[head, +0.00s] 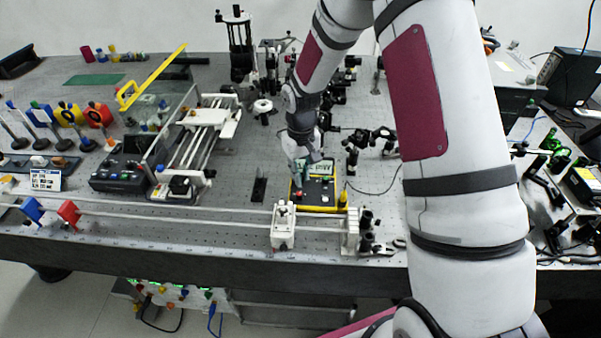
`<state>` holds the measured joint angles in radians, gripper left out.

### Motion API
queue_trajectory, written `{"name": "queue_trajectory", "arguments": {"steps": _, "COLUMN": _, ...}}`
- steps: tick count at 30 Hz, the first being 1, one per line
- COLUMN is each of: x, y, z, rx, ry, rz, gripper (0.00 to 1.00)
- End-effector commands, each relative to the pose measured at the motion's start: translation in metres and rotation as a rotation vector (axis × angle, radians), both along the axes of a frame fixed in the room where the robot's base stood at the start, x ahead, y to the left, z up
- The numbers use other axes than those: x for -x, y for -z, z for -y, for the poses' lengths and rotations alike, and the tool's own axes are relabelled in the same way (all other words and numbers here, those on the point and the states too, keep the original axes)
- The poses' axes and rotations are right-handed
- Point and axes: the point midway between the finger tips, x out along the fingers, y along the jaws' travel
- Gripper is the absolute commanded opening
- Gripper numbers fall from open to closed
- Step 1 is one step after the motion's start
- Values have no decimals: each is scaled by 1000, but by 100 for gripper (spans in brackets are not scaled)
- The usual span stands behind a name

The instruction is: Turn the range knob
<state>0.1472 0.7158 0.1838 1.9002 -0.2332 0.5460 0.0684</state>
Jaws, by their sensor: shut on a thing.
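A yellow-rimmed black meter (318,193) with a lit greenish display (320,169) lies on the bench in the middle of the head view. My gripper (299,184) reaches down from above onto the left part of the meter's face. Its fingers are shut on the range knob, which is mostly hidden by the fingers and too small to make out. The knob's pointer and markings cannot be read.
A long white rail with a white carriage (284,226) and a white end block (351,231) runs in front of the meter. Small black optics mounts (368,143) stand to the right. A small dark upright plate (258,190) stands to the left, with bare bench around it.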

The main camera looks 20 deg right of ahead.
Motion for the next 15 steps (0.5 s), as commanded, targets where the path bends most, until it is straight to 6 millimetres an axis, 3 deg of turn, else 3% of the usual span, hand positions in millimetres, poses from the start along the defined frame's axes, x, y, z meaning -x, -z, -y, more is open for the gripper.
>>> {"name": "queue_trajectory", "arguments": {"steps": 15, "x": -1, "y": 0, "z": 0, "rx": 0, "ry": -453, "rz": 1, "gripper": 0}}
